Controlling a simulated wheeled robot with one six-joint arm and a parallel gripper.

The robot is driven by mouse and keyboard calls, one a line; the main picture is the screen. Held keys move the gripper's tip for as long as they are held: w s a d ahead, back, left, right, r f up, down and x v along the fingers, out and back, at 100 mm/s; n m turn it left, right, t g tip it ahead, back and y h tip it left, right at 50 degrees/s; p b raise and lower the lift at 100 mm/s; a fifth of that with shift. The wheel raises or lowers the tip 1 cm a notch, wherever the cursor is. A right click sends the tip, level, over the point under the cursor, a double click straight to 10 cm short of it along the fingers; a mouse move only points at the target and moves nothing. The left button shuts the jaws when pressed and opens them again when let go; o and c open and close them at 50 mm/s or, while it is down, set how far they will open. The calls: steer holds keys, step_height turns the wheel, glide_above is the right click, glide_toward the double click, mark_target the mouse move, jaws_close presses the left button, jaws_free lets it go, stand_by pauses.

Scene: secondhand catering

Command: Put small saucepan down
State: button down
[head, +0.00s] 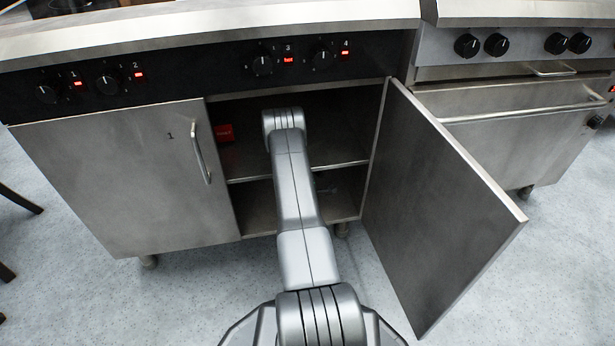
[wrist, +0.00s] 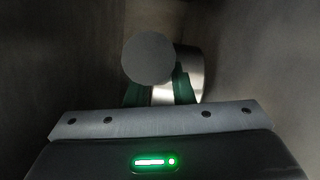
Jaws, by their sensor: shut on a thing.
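The small saucepan (wrist: 196,68) shows in the dark wrist view as a piece of shiny metal, partly covered by a flat grey disc (wrist: 149,60). I cannot tell whether the disc is part of the pan. My gripper (wrist: 160,92) has green fingers on both sides of a pale metal part and is shut on it. In the head view my arm reaches into the open cupboard (head: 344,166), and the gripper and pan are hidden behind it. Whether the pan touches a surface cannot be seen.
The cupboard has a middle shelf (head: 340,165) and a lower floor. A small red thing (head: 225,133) is at its upper left. The open door (head: 435,205) stands out on the right, and a closed door (head: 125,180) is on the left. Blurred walls flank the wrist view.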

step_height(320, 180, down, 4)
steer(key=shift+r+b, duration=0.25)
steer(key=shift+b, duration=0.35)
steer(key=shift+r, duration=0.1)
steer(key=c, duration=1.3)
jaws_free()
steer(key=shift+s+f, duration=0.1)
steer(key=shift+f, duration=0.1)
steer(key=shift+o, duration=0.2)
steer(key=shift+r, duration=0.1)
steer(key=shift+s+r, duration=0.1)
steer(key=shift+s, duration=0.25)
steer(key=s+p, duration=0.1)
steer(key=s, duration=0.2)
steer(key=s+p, duration=0.2)
steer(key=s, duration=0.2)
steer(key=s+d+p, duration=0.1)
steer(key=s, duration=0.3)
steer(key=shift+s, duration=0.15)
